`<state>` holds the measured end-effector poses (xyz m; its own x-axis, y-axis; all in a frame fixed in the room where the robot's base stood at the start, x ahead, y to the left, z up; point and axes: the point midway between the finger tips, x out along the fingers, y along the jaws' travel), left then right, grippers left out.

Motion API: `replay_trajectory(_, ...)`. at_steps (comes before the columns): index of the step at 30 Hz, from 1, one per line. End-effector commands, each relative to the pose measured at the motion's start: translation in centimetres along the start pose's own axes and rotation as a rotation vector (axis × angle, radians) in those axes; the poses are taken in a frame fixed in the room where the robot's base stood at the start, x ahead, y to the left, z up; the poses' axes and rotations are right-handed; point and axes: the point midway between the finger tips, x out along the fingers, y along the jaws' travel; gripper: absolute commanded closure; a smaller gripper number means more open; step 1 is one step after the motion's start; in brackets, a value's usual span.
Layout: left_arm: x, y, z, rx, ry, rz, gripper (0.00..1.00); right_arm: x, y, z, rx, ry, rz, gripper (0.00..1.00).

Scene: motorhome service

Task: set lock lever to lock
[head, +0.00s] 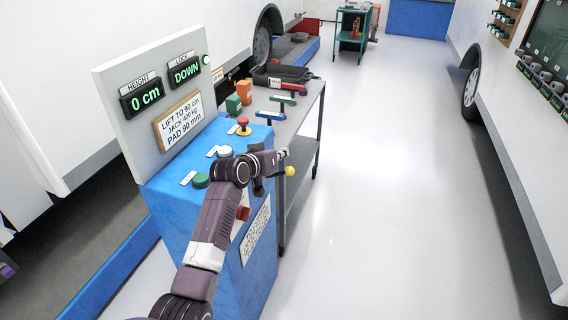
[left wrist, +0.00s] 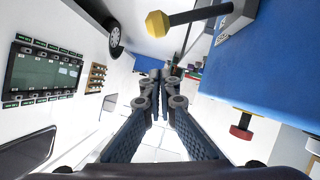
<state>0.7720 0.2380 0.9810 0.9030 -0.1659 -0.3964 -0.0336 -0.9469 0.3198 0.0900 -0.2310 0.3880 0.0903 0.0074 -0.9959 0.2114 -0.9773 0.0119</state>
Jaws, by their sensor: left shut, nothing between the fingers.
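The lock lever is a dark rod with a yellow knob (head: 290,171), at the right side of the blue console (head: 262,262). In the left wrist view its yellow knob (left wrist: 157,24) and rod run to a grey bracket (left wrist: 236,18) on the blue face. My left gripper (head: 283,155) is shut and empty, just above the knob in the head view. In the left wrist view its fingertips (left wrist: 166,74) are together below the knob, with a gap showing between. My arm hides part of the lever in the head view. The lock display (head: 185,71) reads DOWN.
The height display (head: 142,96) reads 0 cm. The console top carries a green button (head: 200,181), a white button (head: 224,152) and a red knob (head: 243,123). A grey bench (head: 305,126) with tools stands behind. The floor to the right is clear.

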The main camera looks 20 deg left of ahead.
Motion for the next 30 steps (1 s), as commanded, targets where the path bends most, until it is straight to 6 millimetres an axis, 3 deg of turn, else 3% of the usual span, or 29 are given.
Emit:
replay_trajectory(1,0.1,0.0,1.4,-0.004,-0.012,-0.001,1.00,-0.5,0.0,-0.1,0.000,0.000,0.000,1.00)
replay_trajectory(3,0.3,0.0,2.2,-0.004,-0.010,-0.001,1.00,-0.6,0.0,-0.1,0.000,0.000,0.000,1.00)
replay_trajectory(9,0.6,-0.1,3.5,-0.003,-0.007,-0.001,1.00,-0.8,0.1,-0.1,0.000,0.000,0.001,1.00)
replay_trajectory(30,0.8,-0.5,3.9,0.056,-0.008,-0.027,1.00,-1.1,0.5,0.0,-0.003,-0.001,0.005,1.00)
